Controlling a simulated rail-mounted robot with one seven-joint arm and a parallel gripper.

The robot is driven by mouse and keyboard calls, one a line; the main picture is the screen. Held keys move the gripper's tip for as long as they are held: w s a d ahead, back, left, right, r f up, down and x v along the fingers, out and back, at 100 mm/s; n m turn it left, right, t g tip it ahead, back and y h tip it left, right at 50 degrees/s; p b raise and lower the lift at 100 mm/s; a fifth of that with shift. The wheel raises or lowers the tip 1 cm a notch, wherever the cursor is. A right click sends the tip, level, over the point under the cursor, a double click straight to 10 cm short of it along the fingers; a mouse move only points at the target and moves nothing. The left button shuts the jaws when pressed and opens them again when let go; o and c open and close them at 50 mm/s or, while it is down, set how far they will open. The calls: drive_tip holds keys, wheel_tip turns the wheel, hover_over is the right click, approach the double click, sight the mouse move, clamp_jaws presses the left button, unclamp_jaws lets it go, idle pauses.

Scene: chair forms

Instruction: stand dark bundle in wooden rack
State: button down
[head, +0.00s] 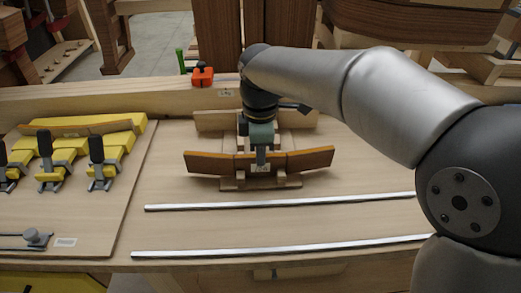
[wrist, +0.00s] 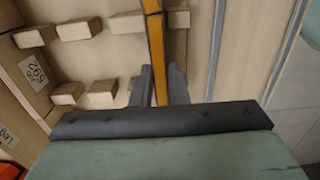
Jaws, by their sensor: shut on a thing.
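The dark bundle (head: 215,162), a curved brown strip with an orange-lit right half, is held on edge, lengthwise left to right. My gripper (head: 261,158) points down and is shut on its middle. In the wrist view the bundle's narrow orange edge (wrist: 153,30) runs between the two grey fingers (wrist: 160,88). The wooden rack (head: 232,184) is pale, with small blocks below and behind the bundle. Several of its blocks (wrist: 76,30) show left of the bundle in the wrist view. The bundle's underside is hidden, so I cannot tell whether it rests on the rack.
A pale board (head: 212,121) stands behind my gripper. Two metal rails (head: 280,201) cross the bench in front. A board at left holds yellow forms (head: 120,143) with clamps and another curved strip (head: 80,126). An orange clamp (head: 202,77) sits on the back beam.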

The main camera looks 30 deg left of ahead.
drive_tip(key=shift+f, duration=0.25)
drive_tip(key=c, duration=1.3)
unclamp_jaws()
wheel_tip(320, 180, up, 17)
drive_tip(key=p, duration=0.1)
drive_tip(key=w+d+f+m, duration=0.2)
drive_tip(key=d+m, duration=0.1)
drive_tip(key=d, duration=0.3)
drive_tip(key=w+d+f+m, duration=0.1)
drive_tip(key=d+f+m, duration=0.25)
drive_tip(key=d, duration=0.25)
drive_tip(key=s+d+f+m, duration=0.2)
drive_tip(key=d+f+m, duration=0.1)
drive_tip(key=d, duration=0.4)
drive_tip(key=s+d+f+m, duration=0.1)
drive_tip(key=d+f+m, duration=0.3)
drive_tip(key=d, duration=0.3)
drive_tip(key=s+d+f+m, duration=0.2)
drive_tip(key=d+f+m, duration=0.1)
drive_tip(key=d+m, duration=0.2)
drive_tip(key=shift+s+d+f, duration=0.15)
drive_tip(key=shift+s+d, duration=0.05)
drive_tip(key=shift+d, duration=0.5)
drive_tip(key=shift+s+d+f, duration=0.15)
drive_tip(key=shift+d, duration=0.5)
drive_tip(key=s+d+f+m, duration=0.6)
drive_tip(key=s, duration=0.1)
drive_tip(key=shift+s+f, duration=0.1)
drive_tip(key=shift+f, duration=0.15)
